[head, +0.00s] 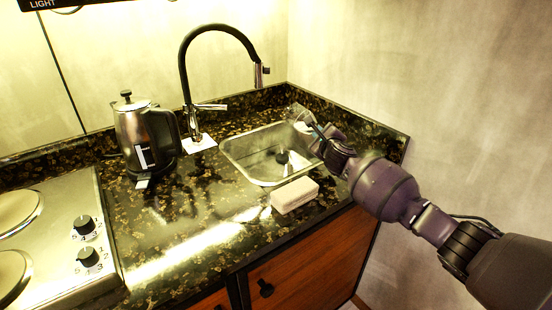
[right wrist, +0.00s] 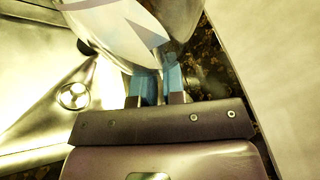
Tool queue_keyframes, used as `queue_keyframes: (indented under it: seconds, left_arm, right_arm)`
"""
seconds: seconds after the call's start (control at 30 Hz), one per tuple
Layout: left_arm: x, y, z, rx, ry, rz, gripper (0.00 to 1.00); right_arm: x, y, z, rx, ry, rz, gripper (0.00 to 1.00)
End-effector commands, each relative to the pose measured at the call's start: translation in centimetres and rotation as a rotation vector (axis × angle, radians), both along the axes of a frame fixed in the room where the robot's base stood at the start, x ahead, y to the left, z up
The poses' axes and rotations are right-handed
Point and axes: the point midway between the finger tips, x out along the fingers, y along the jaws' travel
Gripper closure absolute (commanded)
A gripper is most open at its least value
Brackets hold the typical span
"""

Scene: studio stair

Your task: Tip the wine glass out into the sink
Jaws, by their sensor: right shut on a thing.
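The wine glass (head: 298,113) is clear and looks tilted, above the right back corner of the sink (head: 232,157). My right gripper (head: 317,133) is shut on it. In the right wrist view the pale, see-through glass (right wrist: 115,25) fills the top middle, at the blue fingertips of my right gripper (right wrist: 160,78). The sink's metal floor and drain (right wrist: 73,95) show to the left, below the glass. I cannot tell whether liquid is in the glass. My left gripper is not in view.
A black spring-neck faucet (head: 183,75) stands behind the sink. A pale soap-like block (head: 294,195) lies at the sink's front edge. A steel kettle (head: 133,132) and a hob (head: 60,235) are to the left. The wall (head: 430,70) is close on the right.

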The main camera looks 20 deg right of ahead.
Motion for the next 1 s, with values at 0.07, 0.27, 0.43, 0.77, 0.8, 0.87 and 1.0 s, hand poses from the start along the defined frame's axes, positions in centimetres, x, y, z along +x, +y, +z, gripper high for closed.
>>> queue_keyframes:
  seconds: [0.07,0.27,0.43,0.77,0.8,0.87,1.0]
  left_arm:
    - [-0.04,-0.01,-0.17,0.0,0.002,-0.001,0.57]
    - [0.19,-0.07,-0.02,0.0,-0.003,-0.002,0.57]
    - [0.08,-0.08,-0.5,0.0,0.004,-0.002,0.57]
    - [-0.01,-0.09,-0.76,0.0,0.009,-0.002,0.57]
    - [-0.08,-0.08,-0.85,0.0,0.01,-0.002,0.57]
    - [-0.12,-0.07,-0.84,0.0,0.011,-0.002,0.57]
    - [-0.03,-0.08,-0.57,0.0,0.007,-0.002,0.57]
  right_arm:
    - [0.02,-0.03,-0.31,-0.011,0.004,0.001,1.0]
    - [-0.01,-0.16,-0.1,-0.036,0.003,0.001,1.0]
    - [-0.03,-0.36,-0.74,-0.059,0.012,0.0,1.0]
    - [-0.05,-0.46,-0.77,-0.102,0.019,0.001,1.0]
    - [-0.06,-0.48,-0.84,-0.108,0.021,0.002,1.0]
    - [-0.06,-0.54,-0.71,-0.117,0.021,0.001,1.0]
    - [-0.08,-0.65,-0.05,-0.136,0.018,0.0,1.0]
